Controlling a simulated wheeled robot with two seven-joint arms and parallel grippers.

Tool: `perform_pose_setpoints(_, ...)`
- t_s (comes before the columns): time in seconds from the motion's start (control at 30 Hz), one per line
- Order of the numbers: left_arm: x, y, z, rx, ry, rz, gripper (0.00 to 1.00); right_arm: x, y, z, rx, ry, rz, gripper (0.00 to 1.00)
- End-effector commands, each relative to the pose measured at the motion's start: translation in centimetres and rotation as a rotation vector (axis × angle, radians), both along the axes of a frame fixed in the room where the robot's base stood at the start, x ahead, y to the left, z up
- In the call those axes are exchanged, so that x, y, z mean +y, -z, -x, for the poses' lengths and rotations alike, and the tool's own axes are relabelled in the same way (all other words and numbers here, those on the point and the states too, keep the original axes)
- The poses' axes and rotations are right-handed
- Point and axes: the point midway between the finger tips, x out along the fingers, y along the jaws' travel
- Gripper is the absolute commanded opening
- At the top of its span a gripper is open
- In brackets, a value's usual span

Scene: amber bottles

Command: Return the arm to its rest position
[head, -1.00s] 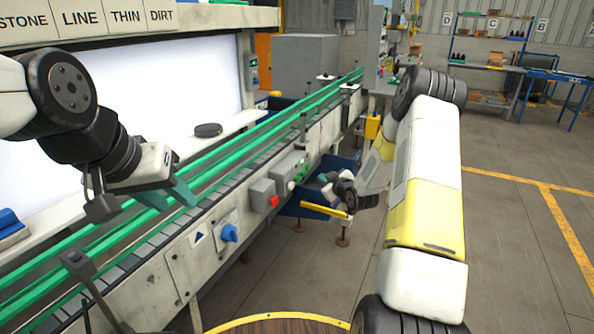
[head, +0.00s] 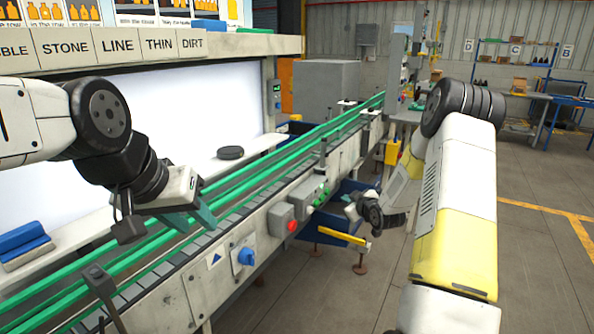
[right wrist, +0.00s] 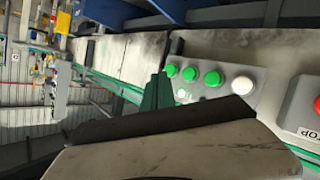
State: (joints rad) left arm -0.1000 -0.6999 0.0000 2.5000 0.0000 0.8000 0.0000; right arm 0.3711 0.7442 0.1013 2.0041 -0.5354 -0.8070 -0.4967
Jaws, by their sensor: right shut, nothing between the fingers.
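My right arm (head: 455,215) comes in from the right in the head view, its elbow raised and its forearm angled down and back. My right gripper (head: 350,208) is small and partly hidden there, in front of the conveyor's side near the blue bins. In the right wrist view its green fingers (right wrist: 157,93) are shut together with nothing between them, with the control box's green buttons behind them. My left gripper (head: 192,216) hangs over the conveyor's near section in the head view. Its teal fingers look apart and empty.
The conveyor (head: 245,208) with green rails runs from lower left to back right. A control box (head: 285,222) with a red button and a blue knob (head: 246,256) stick out from its side. A black disc (head: 230,153) lies on the ledge. Open floor (head: 550,270) lies at right.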

Motion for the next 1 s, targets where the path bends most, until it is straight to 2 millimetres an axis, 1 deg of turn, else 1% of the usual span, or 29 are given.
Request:
perform_pose_setpoints(0.03, 0.0, 0.0, 0.0, 0.0, 0.0, 0.0, 0.36, 0.3, -2.3, 0.2, 0.015, 0.009, 0.008, 0.0)
perform_pose_setpoints(0.17, 0.0, 0.0, 0.0, 0.0, 0.0, 0.0, 0.36, 0.7, -7.5, 2.4, 0.107, 0.059, 0.005, 0.0)
perform_pose_setpoints(0.2, 0.0, 0.0, 0.0, 0.0, 0.0, 0.0, 0.36, 0.9, -9.0, 3.4, 0.137, 0.079, 0.001, 0.0)
perform_pose_setpoints(0.27, 0.0, 0.0, 0.0, 0.0, 0.0, 0.0, 0.36, 1.2, -11.1, 5.1, 0.18, 0.109, -0.011, 0.0)
perform_pose_setpoints(0.3, 0.0, 0.0, 0.0, 0.0, 0.0, 0.0, 0.36, 1.4, -12.5, 6.3, 0.207, 0.129, -0.021, 0.0)
perform_pose_setpoints(0.37, 0.0, 0.0, 0.0, 0.0, 0.0, 0.0, 0.36, 1.8, -14.5, 8.4, 0.248, 0.159, -0.039, 0.0)
perform_pose_setpoints(0.4, 0.0, 0.0, 0.0, 0.0, 0.0, 0.0, 0.36, 2.1, -15.7, 10.0, 0.275, 0.18, -0.054, 0.0)
perform_pose_setpoints(0.47, 0.0, 0.0, 0.0, 0.0, 0.0, 0.0, 0.36, 2.5, -17.3, 12.4, 0.316, 0.208, -0.079, 0.0)
perform_pose_setpoints(0.5, 0.0, 0.0, 0.0, 0.0, 0.0, 0.0, 0.36, 2.9, -18.3, 14.1, 0.343, 0.226, -0.096, 0.0)
perform_pose_setpoints(0.57, 0.0, 0.0, 0.0, 0.0, 0.0, 0.0, 0.36, 3.4, -19.7, 16.9, 0.383, 0.253, -0.127, 0.0)
perform_pose_setpoints(0.6, 0.0, 0.0, 0.0, 0.0, 0.0, 0.0, 0.36, 3.8, -20.4, 18.9, 0.411, 0.27, -0.15, 0.0)
perform_pose_setpoints(0.63, 0.0, 0.0, 0.0, 0.0, 0.0, 0.0, 0.36, 4.1, -21.0, 20.3, 0.43, 0.281, -0.167, 0.0)
perform_pose_setpoints(0.73, 0.0, 0.0, 0.0, 0.0, 0.0, 0.0, 0.36, 5.3, -22.3, 25.5, 0.502, 0.314, -0.23, 0.0)
perform_pose_setpoints(0.77, 0.0, 0.0, 0.0, 0.0, 0.0, 0.0, 0.36, 5.6, -22.6, 27.1, 0.522, 0.32, -0.249, 0.0)
perform_pose_setpoints(0.8, 0.0, 0.0, 0.0, 0.0, 0.0, 0.0, 0.36, 6.1, -22.8, 29.3, 0.553, 0.33, -0.274, 0.0)
perform_pose_setpoints(0.87, 0.0, 0.0, 0.0, 0.0, 0.0, 0.0, 0.36, 6.8, -23.0, 32.3, 0.595, 0.34, -0.311, 0.0)
perform_pose_setpoints(0.9, 0.0, 0.0, 0.0, 0.0, 0.0, 0.0, 0.36, 7.2, -23.1, 34.1, 0.621, 0.344, -0.334, 0.0)
perform_pose_setpoints(1.0, 0.0, 0.0, 0.0, 0.0, 0.0, 0.0, 0.36, 8.1, -23.0, 37.9, 0.68, 0.35, -0.378, 0.0)
